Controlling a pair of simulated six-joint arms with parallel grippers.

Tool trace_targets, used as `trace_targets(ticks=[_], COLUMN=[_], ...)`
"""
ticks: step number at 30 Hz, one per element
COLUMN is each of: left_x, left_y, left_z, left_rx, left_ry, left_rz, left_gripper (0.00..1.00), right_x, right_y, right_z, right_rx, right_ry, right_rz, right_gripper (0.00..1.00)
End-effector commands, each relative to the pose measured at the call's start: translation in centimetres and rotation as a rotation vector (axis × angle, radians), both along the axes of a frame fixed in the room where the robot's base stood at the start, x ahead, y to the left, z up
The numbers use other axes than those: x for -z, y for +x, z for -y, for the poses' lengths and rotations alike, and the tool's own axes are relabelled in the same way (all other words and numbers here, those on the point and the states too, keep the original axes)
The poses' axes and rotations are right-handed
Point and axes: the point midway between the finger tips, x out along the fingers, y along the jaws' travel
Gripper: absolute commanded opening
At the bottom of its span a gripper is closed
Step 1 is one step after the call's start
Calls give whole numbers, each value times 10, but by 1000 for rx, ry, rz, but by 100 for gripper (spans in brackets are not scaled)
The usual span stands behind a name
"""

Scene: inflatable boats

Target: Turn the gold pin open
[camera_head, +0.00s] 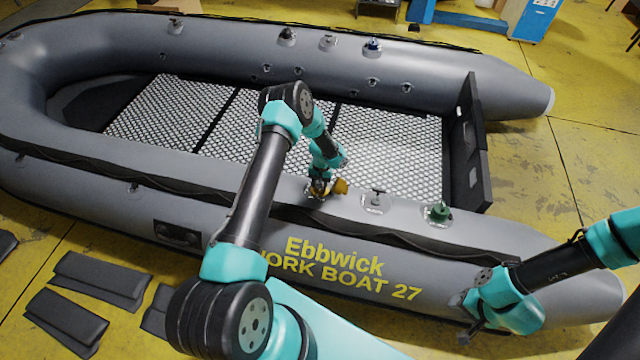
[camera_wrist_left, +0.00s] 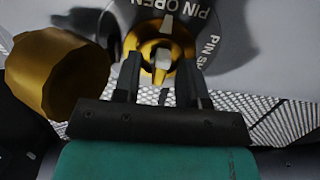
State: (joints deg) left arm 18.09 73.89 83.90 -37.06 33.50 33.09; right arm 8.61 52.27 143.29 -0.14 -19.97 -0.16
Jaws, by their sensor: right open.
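The gold pin (camera_wrist_left: 162,58) sits in a gold-ringed valve on the boat's grey tube, in the middle of the left wrist view. In the head view my left gripper (camera_head: 319,186) is over this valve, and the pin itself is hidden there. A gold cap (camera_head: 340,186) lies beside it; it is large at left in the wrist view (camera_wrist_left: 62,72). My right gripper (camera_head: 470,328) is open and empty.
A grey-capped valve (camera_head: 376,200) and a green-capped valve (camera_head: 438,212) are to the right along the near tube (camera_head: 480,236). More valves (camera_head: 328,42) line the far tube. Dark pads (camera_head: 66,318) lie on the yellow floor at lower left.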

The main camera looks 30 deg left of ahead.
Motion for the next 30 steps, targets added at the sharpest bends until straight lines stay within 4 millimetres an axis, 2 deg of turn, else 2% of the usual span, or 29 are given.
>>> trace_targets(ticks=[8,14,30], left_x=[-1,-18,-116], left_y=[0,4,23], left_z=[0,-1,-7], left_rx=[1,2,1], left_ry=[0,0,1], left_rz=[0,3,3], left_gripper=[38,38,38], right_x=[0,0,0], right_y=[0,0,0], right_z=[0,0,0], right_rx=[0,0,0], right_ry=[0,0,0], right_rz=[0,0,0], right_gripper=[43,43,43])
